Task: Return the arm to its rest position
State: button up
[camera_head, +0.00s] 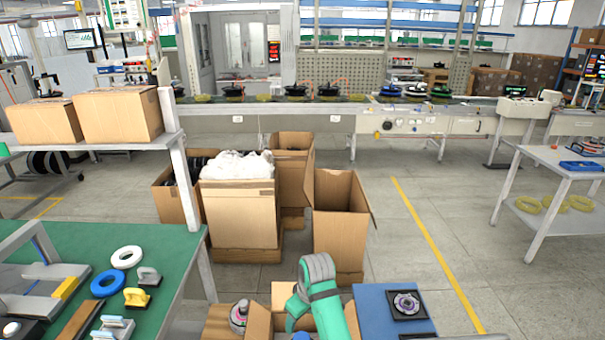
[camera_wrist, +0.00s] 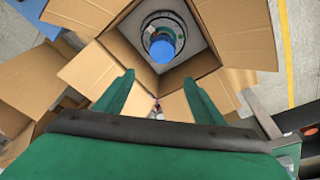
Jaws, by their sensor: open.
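My arm (camera_head: 318,292), green and grey, reaches over an open cardboard box (camera_head: 259,322) at the bottom of the head view. The arm hides most of the box's inside there. In the wrist view my gripper (camera_wrist: 159,79) has its two green fingers spread apart with nothing between them. The fingers point at the same open box (camera_wrist: 232,30), whose flaps are folded out. Inside the box lies a round part (camera_wrist: 165,22) with a blue middle (camera_wrist: 163,47). The fingers appear apart from it. How high the gripper is over the box is hard to tell.
A blue surface (camera_head: 372,315) with a dark square holding a round part (camera_head: 407,304) is right of the box. A green-topped table (camera_head: 160,245) stands left. Tall cardboard boxes (camera_head: 338,225) stand ahead. Open floor (camera_head: 440,215) lies to the right, past a yellow line.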

jog(key=s+d+m+t+h, duration=0.7)
jog(key=s+d+t, duration=0.5)
jog(key=s+d, duration=0.5)
jog(key=s+a+f+y, duration=0.1)
jog(key=s+a+f, duration=0.1)
jog(key=s+a, duration=0.45)
jog(key=s+a+f+y, duration=0.2)
jog(key=s+a, duration=0.2)
jog(key=s, duration=0.5)
jog(key=s+a+r+m+y, duration=0.1)
jog(key=s+a+r, duration=0.2)
jog(key=s, duration=0.4)
jog(key=s+a+r+m+t+y, duration=0.1)
jog(key=s+a+r, duration=0.2)
jog(key=s, duration=0.5)
jog(key=shift+a+r, duration=0.2)
jog(key=shift+r, duration=0.2)
